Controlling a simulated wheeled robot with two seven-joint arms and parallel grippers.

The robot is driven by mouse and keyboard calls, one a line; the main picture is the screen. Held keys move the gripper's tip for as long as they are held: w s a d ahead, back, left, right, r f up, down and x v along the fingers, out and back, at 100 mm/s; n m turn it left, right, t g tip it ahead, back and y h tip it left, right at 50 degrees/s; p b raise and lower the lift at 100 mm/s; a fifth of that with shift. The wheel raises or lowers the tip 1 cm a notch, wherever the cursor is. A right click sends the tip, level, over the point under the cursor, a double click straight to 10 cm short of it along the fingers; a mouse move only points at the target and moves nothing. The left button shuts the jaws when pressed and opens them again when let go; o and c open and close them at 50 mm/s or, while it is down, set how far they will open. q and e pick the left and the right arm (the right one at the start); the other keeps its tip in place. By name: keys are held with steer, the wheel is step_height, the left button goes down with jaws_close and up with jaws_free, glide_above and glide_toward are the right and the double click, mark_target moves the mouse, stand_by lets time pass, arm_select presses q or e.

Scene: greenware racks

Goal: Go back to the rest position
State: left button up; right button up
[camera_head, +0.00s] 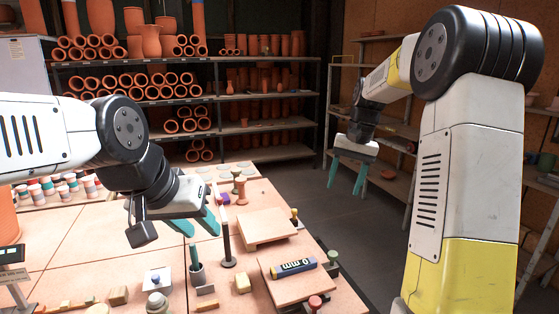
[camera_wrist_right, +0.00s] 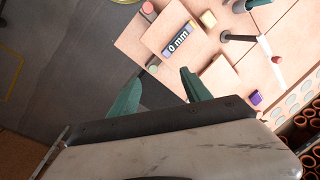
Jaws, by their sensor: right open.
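My right gripper (camera_head: 346,185) hangs in the air beyond the right edge of the table, with its teal fingers apart and nothing between them. In the right wrist view its fingers (camera_wrist_right: 164,75) also stand apart and empty, with dark floor and the table edge behind them. My left gripper (camera_head: 204,230) is above the table, left of the dark upright rod. Its teal fingers look spread, and I see nothing held between them.
The table (camera_head: 70,245) carries a board (camera_head: 290,287) with a "0 mm" block (camera_head: 293,267), a second board (camera_head: 262,228), an upright rod (camera_head: 227,240), small blocks and striped cups (camera_head: 70,182). Shelves of clay pipes (camera_head: 190,95) stand behind. Floor (camera_head: 335,215) right of the table is clear.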

steer(key=s+a+r+n+t, duration=0.1)
steer(key=s+r, duration=0.2)
steer(key=s, duration=0.4)
steer(key=s+a+r+n+t, duration=0.1)
steer(key=s+r+t, duration=0.15)
steer(key=s, duration=0.35)
steer(key=s+a+f+n+t, duration=0.1)
steer(key=s+a+t, duration=0.1)
steer(key=s, duration=1.1)
steer(key=shift+f, duration=0.3)
